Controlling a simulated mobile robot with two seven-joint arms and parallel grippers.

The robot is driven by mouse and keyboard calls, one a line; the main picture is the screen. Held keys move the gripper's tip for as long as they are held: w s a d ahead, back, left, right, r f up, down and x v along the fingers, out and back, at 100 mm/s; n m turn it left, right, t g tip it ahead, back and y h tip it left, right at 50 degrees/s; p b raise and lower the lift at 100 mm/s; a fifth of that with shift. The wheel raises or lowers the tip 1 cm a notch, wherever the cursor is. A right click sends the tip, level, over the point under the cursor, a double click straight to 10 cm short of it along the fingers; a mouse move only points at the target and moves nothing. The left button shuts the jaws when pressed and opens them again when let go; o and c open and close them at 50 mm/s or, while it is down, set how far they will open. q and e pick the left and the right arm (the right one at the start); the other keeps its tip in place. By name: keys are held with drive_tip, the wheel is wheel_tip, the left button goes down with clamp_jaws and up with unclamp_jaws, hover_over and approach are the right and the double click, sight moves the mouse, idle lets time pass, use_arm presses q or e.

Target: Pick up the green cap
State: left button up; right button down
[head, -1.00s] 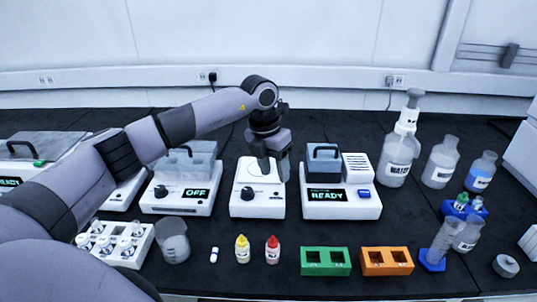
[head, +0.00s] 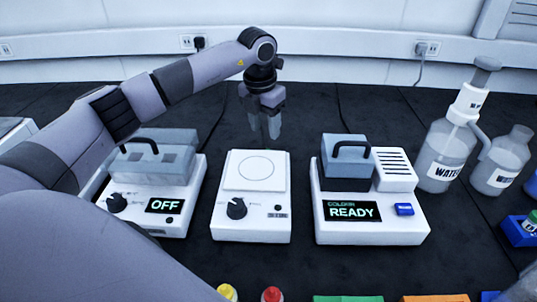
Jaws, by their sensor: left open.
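A green cap (head: 532,217) shows at the far right edge, on a small vial in a blue rack (head: 517,232); the frame edge cuts it off. My left gripper (head: 265,138) points down, open and empty, at or above the back edge of the white plate device (head: 252,222). It is far to the left of the green cap and touches nothing that I can make out. My right gripper is out of view.
A device reading OFF (head: 180,222) stands left, a device reading READY (head: 385,232) right. A water wash bottle (head: 443,160) and another bottle (head: 500,172) stand at right. Yellow (head: 228,292) and red (head: 271,295) caps and green and orange blocks show at the bottom edge.

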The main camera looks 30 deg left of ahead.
use_arm(q)
drive_tip(key=shift+w+a+f, duration=0.1)
drive_tip(key=shift+w+f, duration=0.15)
drive_tip(key=shift+f, duration=0.5)
drive_tip(key=f, duration=0.6)
drive_tip(key=shift+w+f+b, duration=0.3)
drive_tip(key=shift+f+b, duration=0.05)
clamp_jaws()
